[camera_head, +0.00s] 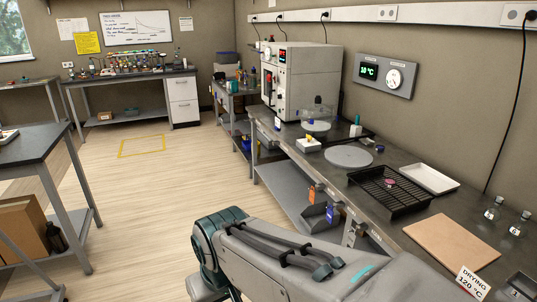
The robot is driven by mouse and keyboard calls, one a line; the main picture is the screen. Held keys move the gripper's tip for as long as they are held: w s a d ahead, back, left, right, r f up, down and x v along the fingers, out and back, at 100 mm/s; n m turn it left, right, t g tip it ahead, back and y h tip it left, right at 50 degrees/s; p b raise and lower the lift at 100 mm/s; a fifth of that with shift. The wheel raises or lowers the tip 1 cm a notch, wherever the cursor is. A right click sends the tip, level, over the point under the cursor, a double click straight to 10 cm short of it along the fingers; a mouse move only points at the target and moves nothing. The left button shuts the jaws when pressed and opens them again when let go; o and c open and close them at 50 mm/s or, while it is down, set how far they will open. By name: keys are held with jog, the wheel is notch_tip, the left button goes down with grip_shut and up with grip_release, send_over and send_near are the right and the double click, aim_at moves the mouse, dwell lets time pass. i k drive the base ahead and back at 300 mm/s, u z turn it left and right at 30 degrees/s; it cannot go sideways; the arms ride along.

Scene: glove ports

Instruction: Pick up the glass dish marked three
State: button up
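Small clear glass dishes stand at the far right of the dark bench, one (491,213) nearer the wall and another (519,225) to its right. Each seems to carry a small pale mark, but the numbers are too small to read, so I cannot tell which is marked three. My gripper is out of view. Part of my arm shows at the bottom centre, in front of the bench and well left of the glass dishes.
The bench holds a brown board (451,243), a black wire rack (372,194) with a small pink item (390,183), a white tray (430,178), a grey round plate (348,156), a "DRYING 120 °C" sign (472,284) and an oven (301,80). The floor (165,185) left of my arm is clear.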

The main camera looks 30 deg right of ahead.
aim_at(390, 182)
jog(key=z, duration=0.2)
jog(key=i, duration=1.5)
jog(key=z, duration=1.45)
jog(key=i, duration=0.75)
jog(key=z, duration=1.1)
jog(key=i, duration=0.3)
jog(key=z, duration=0.15)
